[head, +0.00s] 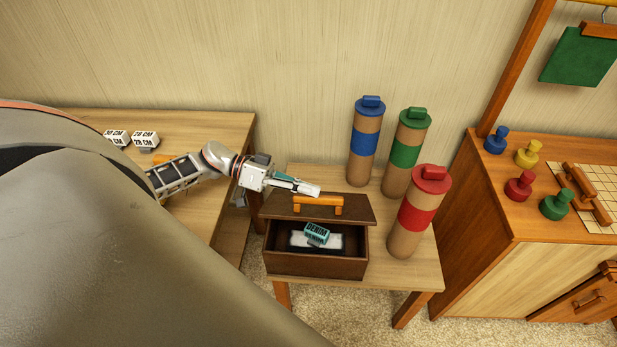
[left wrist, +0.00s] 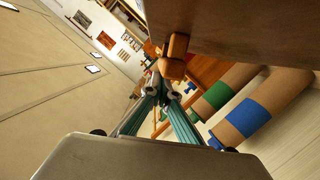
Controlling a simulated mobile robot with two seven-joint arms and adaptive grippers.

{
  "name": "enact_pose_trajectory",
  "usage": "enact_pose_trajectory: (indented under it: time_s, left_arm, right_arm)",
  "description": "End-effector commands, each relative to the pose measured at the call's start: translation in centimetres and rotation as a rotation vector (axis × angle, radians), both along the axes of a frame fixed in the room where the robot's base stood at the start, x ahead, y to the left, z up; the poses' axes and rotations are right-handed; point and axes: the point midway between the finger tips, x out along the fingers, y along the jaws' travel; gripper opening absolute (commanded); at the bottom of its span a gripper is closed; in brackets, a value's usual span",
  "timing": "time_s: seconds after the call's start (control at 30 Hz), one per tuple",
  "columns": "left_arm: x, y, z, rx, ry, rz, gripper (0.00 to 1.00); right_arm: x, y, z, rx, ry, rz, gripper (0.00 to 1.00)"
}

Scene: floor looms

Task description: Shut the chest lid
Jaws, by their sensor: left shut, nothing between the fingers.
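The small dark brown chest (head: 315,268) stands on a low wooden table, its inside showing. Its lid (head: 352,211) is open at the back edge, with an orange handle (head: 318,204) on it. Inside lie a teal labelled block (head: 317,234) and something white. My left gripper (head: 316,190) is shut and empty, just behind the handle in the head view. In the left wrist view the shut fingertips (left wrist: 160,80) are close to the handle (left wrist: 173,58), under the lid's brown panel (left wrist: 245,28). I cannot tell whether they touch.
Blue (head: 363,142), green (head: 405,153) and red (head: 418,213) capped tubes stand right of the chest. A cabinet (head: 485,200) with coloured pegs stands farther right. The table front (head: 400,280) is clear.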

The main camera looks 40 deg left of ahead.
Motion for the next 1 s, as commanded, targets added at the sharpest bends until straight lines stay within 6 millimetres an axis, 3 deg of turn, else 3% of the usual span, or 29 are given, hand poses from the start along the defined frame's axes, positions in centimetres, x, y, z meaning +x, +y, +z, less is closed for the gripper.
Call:
enact_pose_trajectory:
  time_s: [0.1, 0.4, 0.7, 1.0]
  left_arm:
    - [-1.3, -0.8, -0.9, 0.046, -0.075, 0.0, 0.0]
    - [-3.8, -2.3, -4.6, 0.158, -0.256, 0.0, 0.0]
    - [-4.8, -3.0, -6.8, 0.17, -0.278, -0.001, 0.0]
    - [-5.1, -3.1, -7.3, 0.169, -0.278, -0.001, 0.0]
  right_arm:
    - [0.1, 0.0, 1.6, 0.0, -0.005, 0.0, 0.4]
    - [0.7, 0.1, 3.4, 0.003, -0.022, 0.002, 0.4]
    - [0.8, 0.1, 3.5, 0.002, -0.024, 0.002, 0.4]
    - [0.6, 0.1, 3.2, 0.001, -0.018, 0.002, 0.4]
